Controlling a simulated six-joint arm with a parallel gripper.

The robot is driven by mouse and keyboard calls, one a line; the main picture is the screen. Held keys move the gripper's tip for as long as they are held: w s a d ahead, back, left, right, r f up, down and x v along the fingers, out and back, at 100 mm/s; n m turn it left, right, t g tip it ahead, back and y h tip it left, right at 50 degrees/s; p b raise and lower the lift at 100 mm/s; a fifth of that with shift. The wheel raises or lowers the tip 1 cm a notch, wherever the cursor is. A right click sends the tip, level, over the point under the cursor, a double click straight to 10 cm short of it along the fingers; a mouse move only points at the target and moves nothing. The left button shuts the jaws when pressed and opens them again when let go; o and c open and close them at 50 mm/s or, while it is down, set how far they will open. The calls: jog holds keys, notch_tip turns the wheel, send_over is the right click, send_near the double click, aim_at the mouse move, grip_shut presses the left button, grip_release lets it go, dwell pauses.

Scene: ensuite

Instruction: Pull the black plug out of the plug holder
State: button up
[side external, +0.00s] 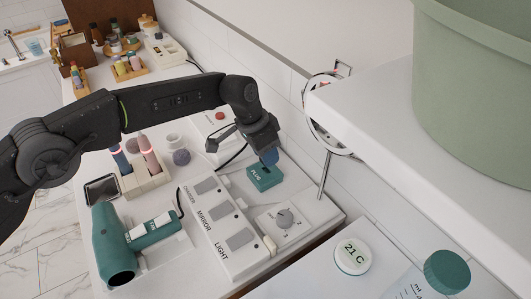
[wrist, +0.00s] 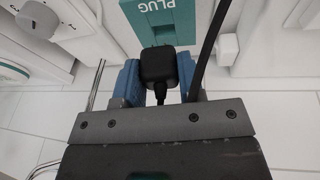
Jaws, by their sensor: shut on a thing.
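The black plug (wrist: 158,65) sits between the two blue fingers of my gripper (wrist: 158,84) in the wrist view, with a finger against each side. Its cable runs back toward the gripper body. The plug is hidden there by the fingers.
A switch panel (side external: 217,228) marked CHARGER, MIRROR and LIGHT and a dial box (side external: 285,218) stand in front. A round mirror (side external: 325,112) stands to the right, near a white shelf (side external: 365,105). A teal hairdryer (side external: 125,240) lies at the left. A black cable passes beside my gripper.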

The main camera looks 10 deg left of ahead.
jog(key=shift+r, duration=0.65)
jog(key=shift+r, duration=2.95)
